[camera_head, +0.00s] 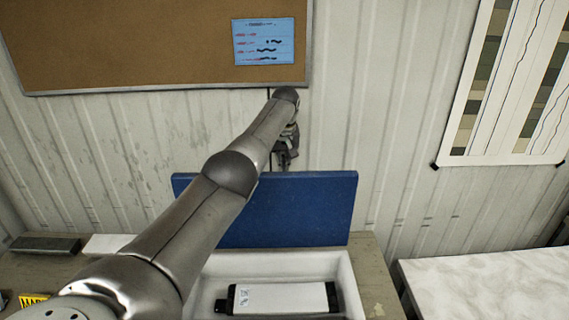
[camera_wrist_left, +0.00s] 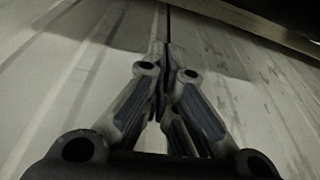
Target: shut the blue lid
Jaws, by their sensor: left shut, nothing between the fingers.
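The blue lid (camera_head: 290,208) stands upright at the back of an open white box (camera_head: 350,285) on the table. Inside the box lies a white block with black ends (camera_head: 285,298). My left arm reaches across from the lower left, in front of the lid's left part. My left gripper (camera_head: 284,162) is above and behind the lid's top edge, near the wall. In the left wrist view my left gripper (camera_wrist_left: 163,95) has its fingers together with nothing between them, in front of the wall; the lid does not show there. My right gripper is not in view.
A corkboard (camera_head: 150,45) with a blue note hangs on the ribbed wall behind. A wall chart (camera_head: 510,90) hangs at the right. A dark grey block (camera_head: 45,244) lies at the table's left. A pale surface (camera_head: 490,285) stands right of the table, across a gap.

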